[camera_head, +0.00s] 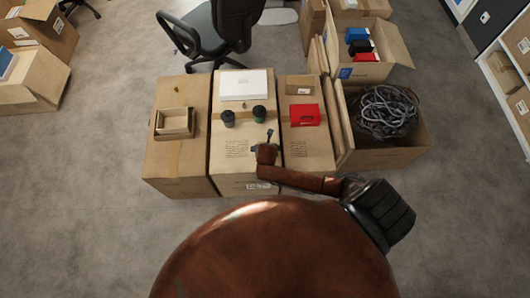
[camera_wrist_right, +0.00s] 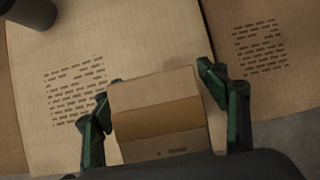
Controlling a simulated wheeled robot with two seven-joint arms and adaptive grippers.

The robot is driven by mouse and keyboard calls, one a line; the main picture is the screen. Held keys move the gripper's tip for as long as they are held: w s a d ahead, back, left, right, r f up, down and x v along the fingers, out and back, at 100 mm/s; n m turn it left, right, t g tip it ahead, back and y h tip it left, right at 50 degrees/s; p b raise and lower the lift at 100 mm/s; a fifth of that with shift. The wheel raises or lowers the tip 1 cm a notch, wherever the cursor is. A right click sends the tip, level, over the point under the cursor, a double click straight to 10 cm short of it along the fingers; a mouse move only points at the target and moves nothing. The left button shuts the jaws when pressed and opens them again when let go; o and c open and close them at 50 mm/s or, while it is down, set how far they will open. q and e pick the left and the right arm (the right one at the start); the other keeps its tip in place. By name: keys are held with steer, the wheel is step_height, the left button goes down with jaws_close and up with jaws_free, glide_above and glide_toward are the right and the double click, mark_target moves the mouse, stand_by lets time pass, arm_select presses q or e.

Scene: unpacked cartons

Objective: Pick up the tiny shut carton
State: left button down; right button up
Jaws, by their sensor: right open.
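A tiny brown carton (camera_wrist_right: 158,122) is in the right wrist view, and it looks shut. My right gripper (camera_wrist_right: 160,74) is open, with one green finger on each side of the carton; whether they touch it I cannot tell. In the head view my right gripper (camera_head: 267,146) is over the front of the middle large box, and the carton is mostly hidden by it. My left gripper is not in view.
Large boxes (camera_head: 228,172) form the surface. On them are a white box (camera_head: 246,84), a black cup (camera_head: 228,118), a green-black cup (camera_head: 259,114), a red box (camera_head: 305,114), a small carton (camera_head: 299,84) and an open box (camera_head: 175,122). A cable-filled carton (camera_head: 375,155) stands right.

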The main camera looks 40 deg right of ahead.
steer(key=shift+c, duration=0.2)
steer(key=c, duration=1.3)
steer(key=shift+c, duration=0.3)
steer(key=shift+r, duration=0.15)
